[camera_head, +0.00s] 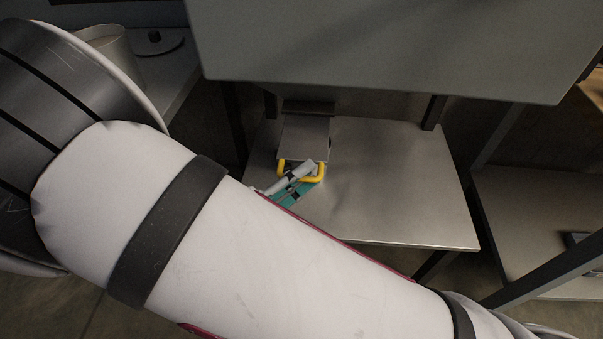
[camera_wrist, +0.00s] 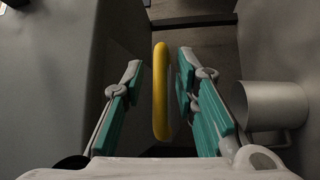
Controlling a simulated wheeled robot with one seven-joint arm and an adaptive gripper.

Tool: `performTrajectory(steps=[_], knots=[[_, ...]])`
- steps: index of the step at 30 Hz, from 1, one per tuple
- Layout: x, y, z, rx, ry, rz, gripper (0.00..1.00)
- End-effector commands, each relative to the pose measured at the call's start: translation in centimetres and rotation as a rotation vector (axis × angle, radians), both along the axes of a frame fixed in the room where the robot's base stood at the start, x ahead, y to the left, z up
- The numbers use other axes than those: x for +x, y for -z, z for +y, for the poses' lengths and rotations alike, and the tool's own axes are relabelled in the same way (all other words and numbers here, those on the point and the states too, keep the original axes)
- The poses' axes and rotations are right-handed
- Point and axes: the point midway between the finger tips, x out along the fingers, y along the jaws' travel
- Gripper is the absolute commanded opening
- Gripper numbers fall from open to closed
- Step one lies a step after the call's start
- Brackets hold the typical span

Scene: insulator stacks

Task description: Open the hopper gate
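The hopper gate (camera_head: 304,138) is a grey metal piece at the back of the shelf, below the large grey hopper body (camera_head: 390,45). A yellow handle (camera_head: 320,177) stands out from its front. My gripper (camera_head: 306,172), with teal pads, is at this handle in the head view; my arm hides part of it. In the wrist view the handle (camera_wrist: 161,92) is a yellow upright bar between the two fingers of my gripper (camera_wrist: 159,78). The fingers are apart, with a clear gap on the left and a smaller one on the right.
A grey metal mug (camera_wrist: 268,108) is right of the fingers in the wrist view. The metal shelf (camera_head: 400,190) is clear to the right of the gate. Dark posts (camera_head: 435,110) stand beside it. Another table (camera_head: 530,215) is at the far right.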

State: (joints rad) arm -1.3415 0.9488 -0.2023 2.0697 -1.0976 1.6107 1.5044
Motion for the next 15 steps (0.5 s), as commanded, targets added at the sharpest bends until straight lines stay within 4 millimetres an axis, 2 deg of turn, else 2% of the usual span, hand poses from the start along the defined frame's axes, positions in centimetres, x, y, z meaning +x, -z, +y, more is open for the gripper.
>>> performTrajectory(steps=[10, 15], knots=[[-0.2, 0.1, 0.3, 0.002, 0.000, 0.001, 0.30], [-1.7, 0.4, 1.9, 0.004, -0.004, 0.001, 0.30]])
